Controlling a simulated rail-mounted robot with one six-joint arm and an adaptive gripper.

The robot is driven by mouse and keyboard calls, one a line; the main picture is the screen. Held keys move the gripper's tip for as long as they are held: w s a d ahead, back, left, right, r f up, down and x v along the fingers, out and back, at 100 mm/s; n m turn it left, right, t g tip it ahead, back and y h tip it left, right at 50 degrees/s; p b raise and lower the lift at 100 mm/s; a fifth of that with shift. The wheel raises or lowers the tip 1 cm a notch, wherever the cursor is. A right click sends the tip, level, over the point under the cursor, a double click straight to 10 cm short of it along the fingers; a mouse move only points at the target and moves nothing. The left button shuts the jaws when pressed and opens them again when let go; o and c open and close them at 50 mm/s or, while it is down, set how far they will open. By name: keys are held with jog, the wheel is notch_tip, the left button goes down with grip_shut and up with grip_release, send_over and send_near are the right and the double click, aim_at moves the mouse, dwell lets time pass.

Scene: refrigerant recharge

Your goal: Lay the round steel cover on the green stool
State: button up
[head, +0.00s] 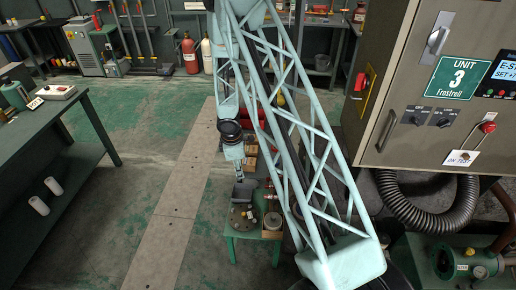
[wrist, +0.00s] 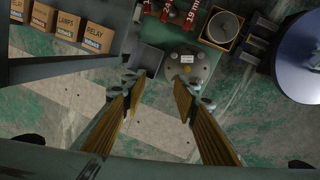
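The round steel cover (head: 241,219) appears to lie flat on the green stool (head: 246,238), at the stool's front left in the head view. In the wrist view the cover (wrist: 197,68) is a grey disc with a pale label and small bolts or spots, beyond my right fingertip. Green stool top (wrist: 211,44) shows beside it. My gripper (wrist: 155,80) is open with nothing between its fingers. Whether a fingertip touches the cover cannot be told.
A dark grey tray (wrist: 148,59) sits beside the cover. A wooden box with a round part (wrist: 222,27) and red fittings (wrist: 190,14) crowd the stool's other side. Labelled cartons (wrist: 67,26) stand on a shelf. A workbench (head: 50,125) is at left, the Unit 3 cabinet (head: 410,90) at right.

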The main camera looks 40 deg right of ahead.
notch_tip(320, 180, up, 23)
jog(key=m+t+h, duration=0.1)
jog(key=m+h, duration=0.1)
jog(key=m, duration=0.1)
jog(key=s+a+r+m, duration=0.2)
jog(key=s+r, duration=0.3)
jog(key=r, duration=0.5)
jog(key=s+a+r+m, duration=0.2)
jog(key=s+r, duration=0.2)
jog(key=r, duration=0.5)
jog(key=s+a+r+m+y, duration=0.1)
jog(key=s+a+r, duration=0.4)
jog(key=s, duration=0.7)
jog(key=s+a+r+m+t+y, duration=0.1)
jog(key=s+a+r, duration=0.5)
jog(key=s, duration=0.6)
jog(key=s+a+r+m+t+y, duration=0.1)
jog(key=s+a+r+m, duration=0.2)
jog(key=s, duration=0.9)
jog(key=a+r, duration=0.3)
jog(key=shift+a+y, duration=0.3)
jog(key=shift+a, duration=0.05)
jog(key=shift+s, duration=0.1)
notch_tip(320, 180, down, 7)
jog(key=b, duration=0.7)
jog(key=shift+f+b, duration=0.2)
jog(key=shift+b, duration=0.1)
